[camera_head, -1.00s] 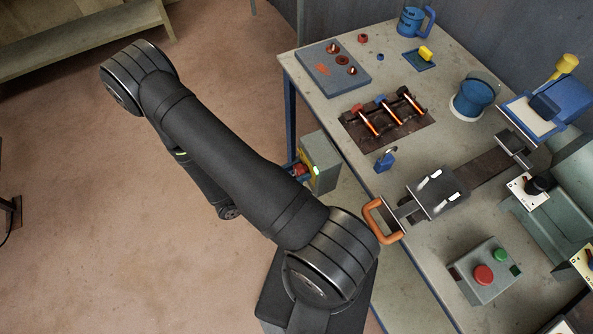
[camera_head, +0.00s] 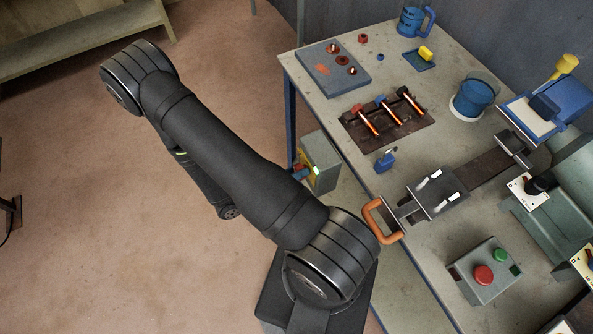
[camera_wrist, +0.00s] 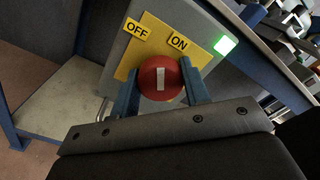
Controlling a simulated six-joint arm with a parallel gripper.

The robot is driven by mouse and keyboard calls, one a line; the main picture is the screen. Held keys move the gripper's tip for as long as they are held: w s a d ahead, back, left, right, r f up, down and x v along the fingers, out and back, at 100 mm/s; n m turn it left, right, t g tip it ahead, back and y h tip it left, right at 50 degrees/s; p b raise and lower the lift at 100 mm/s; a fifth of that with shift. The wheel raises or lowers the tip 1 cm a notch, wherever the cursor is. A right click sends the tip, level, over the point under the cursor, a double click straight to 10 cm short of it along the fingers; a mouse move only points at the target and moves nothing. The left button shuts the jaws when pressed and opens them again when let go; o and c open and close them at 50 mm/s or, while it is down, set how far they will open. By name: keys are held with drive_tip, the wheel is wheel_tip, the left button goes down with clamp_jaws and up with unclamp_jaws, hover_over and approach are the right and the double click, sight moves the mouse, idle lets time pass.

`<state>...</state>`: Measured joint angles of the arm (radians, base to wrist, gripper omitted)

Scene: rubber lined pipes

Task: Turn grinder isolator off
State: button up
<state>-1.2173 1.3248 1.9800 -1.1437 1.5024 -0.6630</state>
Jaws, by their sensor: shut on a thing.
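The grinder isolator is a grey box (camera_head: 322,158) on the side of the bench, with a yellow plate and a lit green lamp. In the wrist view its yellow plate (camera_wrist: 150,53) carries an OFF label (camera_wrist: 137,29) and an ON label (camera_wrist: 179,42). The round red knob (camera_wrist: 161,84) has a white line standing nearly upright in the picture, aimed between the two labels. My gripper (camera_wrist: 158,72) has its blue fingers on both sides of the knob and is shut on it. The green lamp (camera_wrist: 224,45) is lit.
The bench top (camera_head: 352,205) is beside the isolator, with an orange handle (camera_head: 380,222) overhanging its front edge. A blue padlock (camera_head: 385,161), glowing rods (camera_head: 367,120) and a red-and-green button box (camera_head: 487,271) are on it. The floor left of the bench is open.

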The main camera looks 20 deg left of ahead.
drive_tip(key=n, duration=0.5)
drive_tip(key=shift+n, duration=0.4)
drive_tip(key=n, duration=0.5)
drive_tip(key=shift+n, duration=0.4)
drive_tip(key=o, duration=1)
drive_tip(key=shift+f, duration=0.1)
drive_tip(key=shift+a, duration=0.1)
drive_tip(key=v, duration=1.7)
drive_tip(key=shift+s+a, duration=0.1)
drive_tip(key=shift+s, duration=0.05)
